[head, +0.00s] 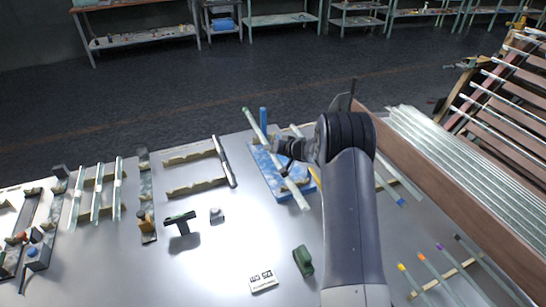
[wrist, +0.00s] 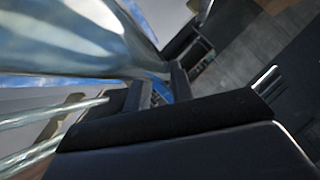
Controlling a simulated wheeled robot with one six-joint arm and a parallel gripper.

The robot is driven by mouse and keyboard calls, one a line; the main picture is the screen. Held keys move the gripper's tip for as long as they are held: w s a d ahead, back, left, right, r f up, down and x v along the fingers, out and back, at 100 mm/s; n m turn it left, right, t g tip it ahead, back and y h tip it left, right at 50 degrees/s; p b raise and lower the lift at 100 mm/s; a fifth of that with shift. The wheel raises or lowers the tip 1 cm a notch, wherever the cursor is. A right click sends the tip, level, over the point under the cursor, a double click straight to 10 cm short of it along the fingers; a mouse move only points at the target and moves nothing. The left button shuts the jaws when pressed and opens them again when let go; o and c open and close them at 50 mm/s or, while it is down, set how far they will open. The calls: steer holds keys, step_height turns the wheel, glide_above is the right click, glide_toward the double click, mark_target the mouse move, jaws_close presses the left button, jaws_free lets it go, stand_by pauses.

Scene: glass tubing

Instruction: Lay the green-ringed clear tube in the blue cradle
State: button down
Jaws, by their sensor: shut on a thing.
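The clear tube (head: 262,136) with a green end is held slantwise in the head view, its green end up and to the left. My gripper (head: 281,147) is shut on it around its middle. Whether the tube touches the cradle is unclear. In the wrist view the tube (wrist: 85,40) looms large and blurred, running to the dark jaws (wrist: 165,88). My arm hides part of the cradle's right side.
A dark green block (head: 303,261) and a printed card (head: 263,281) lie in front. Colour-ended tubes (head: 432,268) lie at the front right, beside a wooden rack with long glass tubes (head: 450,150).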

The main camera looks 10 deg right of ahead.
steer(key=shift+f, duration=1.55)
steer(key=shift+f, duration=0.3)
steer(key=c, duration=1.2)
jaws_free()
steer(key=shift+f, duration=0.1)
steer(key=shift+s+d+r, duration=0.1)
steer(key=shift+r, duration=0.4)
steer(key=v, duration=1.1)
steer(key=shift+s+b, duration=0.3)
steer(key=shift+s, duration=0.05)
